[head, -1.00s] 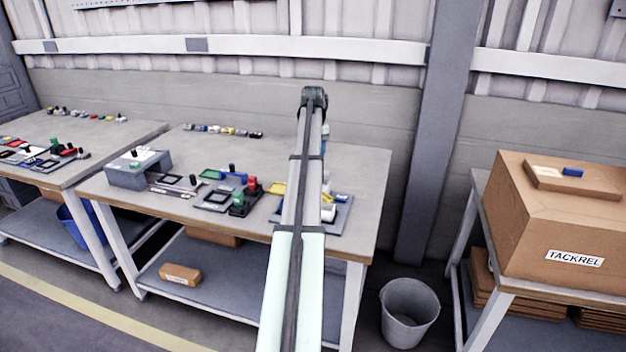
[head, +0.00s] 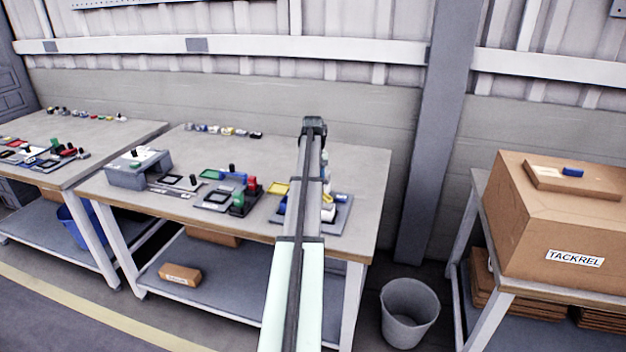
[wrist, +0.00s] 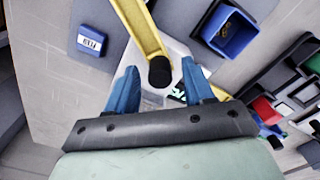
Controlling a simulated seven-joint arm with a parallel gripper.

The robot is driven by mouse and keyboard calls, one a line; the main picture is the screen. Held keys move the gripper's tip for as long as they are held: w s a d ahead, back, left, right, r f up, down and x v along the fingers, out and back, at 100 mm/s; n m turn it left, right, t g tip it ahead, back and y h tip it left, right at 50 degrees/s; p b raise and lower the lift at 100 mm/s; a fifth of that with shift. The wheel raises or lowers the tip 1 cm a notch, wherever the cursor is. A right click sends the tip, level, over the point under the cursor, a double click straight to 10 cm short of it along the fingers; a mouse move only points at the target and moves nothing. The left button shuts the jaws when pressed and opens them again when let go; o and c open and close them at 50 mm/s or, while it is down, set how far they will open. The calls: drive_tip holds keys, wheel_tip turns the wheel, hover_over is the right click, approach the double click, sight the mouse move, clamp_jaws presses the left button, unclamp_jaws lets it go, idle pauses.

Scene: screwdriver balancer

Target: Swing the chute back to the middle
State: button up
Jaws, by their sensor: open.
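In the wrist view a yellow bar, which looks like the chute (wrist: 142,27), comes in from the top edge and slants down. A round black knob (wrist: 160,71) sits at its near end. My gripper (wrist: 160,76) has two blue fingers spread apart, one on each side of the knob, with gaps visible; the knob is not gripped. I cannot tell how far above or below the fingertips the knob is. In the head view my arm hides the gripper and most of this station; the chute cannot be made out there.
A blue open bin (wrist: 232,32) and a small blue labelled block (wrist: 91,41) lie near the bar. On the bench (head: 345,170) stand a yellow tray (head: 279,188), a red block (head: 252,184) and a grey stand (head: 138,172). The bench's back right is clear.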

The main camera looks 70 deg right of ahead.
drive_tip(key=shift+c, duration=0.3)
clamp_jaws()
drive_tip(key=shift+m, duration=0.4)
drive_tip(key=m, duration=0.4)
drive_tip(key=shift+m, duration=0.3)
drive_tip(key=m, duration=0.5)
drive_tip(key=shift+m, duration=0.3)
idle(0.4)
